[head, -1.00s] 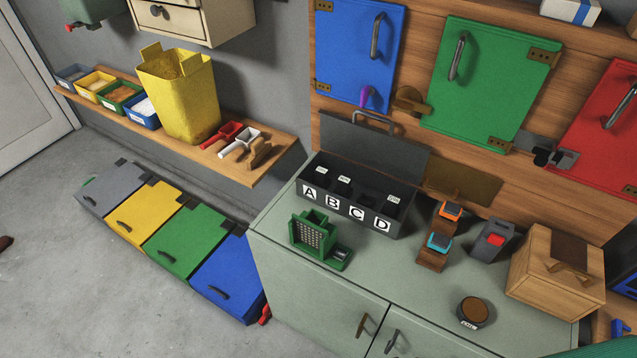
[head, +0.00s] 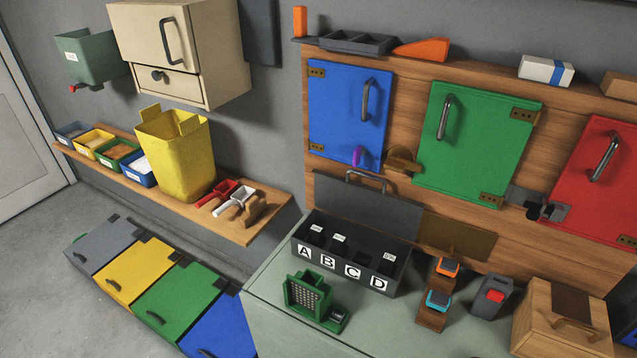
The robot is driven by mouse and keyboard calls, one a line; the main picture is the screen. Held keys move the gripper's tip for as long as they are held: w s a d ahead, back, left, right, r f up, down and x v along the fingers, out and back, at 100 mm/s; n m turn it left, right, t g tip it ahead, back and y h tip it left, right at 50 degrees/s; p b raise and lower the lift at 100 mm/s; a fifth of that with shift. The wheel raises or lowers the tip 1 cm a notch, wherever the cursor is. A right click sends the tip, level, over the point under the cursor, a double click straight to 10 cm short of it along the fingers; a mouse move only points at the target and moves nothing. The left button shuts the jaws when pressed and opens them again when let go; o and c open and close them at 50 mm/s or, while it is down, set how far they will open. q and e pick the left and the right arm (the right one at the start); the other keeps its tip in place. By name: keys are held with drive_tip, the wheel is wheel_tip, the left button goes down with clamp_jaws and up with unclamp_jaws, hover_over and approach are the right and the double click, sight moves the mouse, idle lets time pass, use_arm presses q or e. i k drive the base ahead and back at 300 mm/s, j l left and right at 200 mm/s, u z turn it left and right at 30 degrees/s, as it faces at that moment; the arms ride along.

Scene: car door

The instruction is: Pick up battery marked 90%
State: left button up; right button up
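A black open box (head: 345,277) with slots lettered A, B, C and D stands on the grey-green cabinet, its lid (head: 368,212) raised behind it. Dark batteries with small white labels sit in slot A (head: 316,231), slot B (head: 337,243) and slot D (head: 388,262). Slot C appears empty. The label print is too small to read, so I cannot tell which battery is marked 90%. Neither of my grippers is in view.
A green device with a grille (head: 308,295) stands in front of the box. To the right are a wooden stand (head: 432,315) with orange and blue items, a grey case with a red part (head: 490,298) and a wooden box (head: 562,318). Coloured doors hang behind.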

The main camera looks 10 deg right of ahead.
sight(338, 242)
drive_tip(key=j+z, duration=0.15)
drive_tip(key=z, duration=0.3)
drive_tip(key=i+j+z, duration=0.1)
drive_tip(key=z, duration=0.35)
drive_tip(key=j+z, duration=0.25)
drive_tip(key=z, duration=0.2)
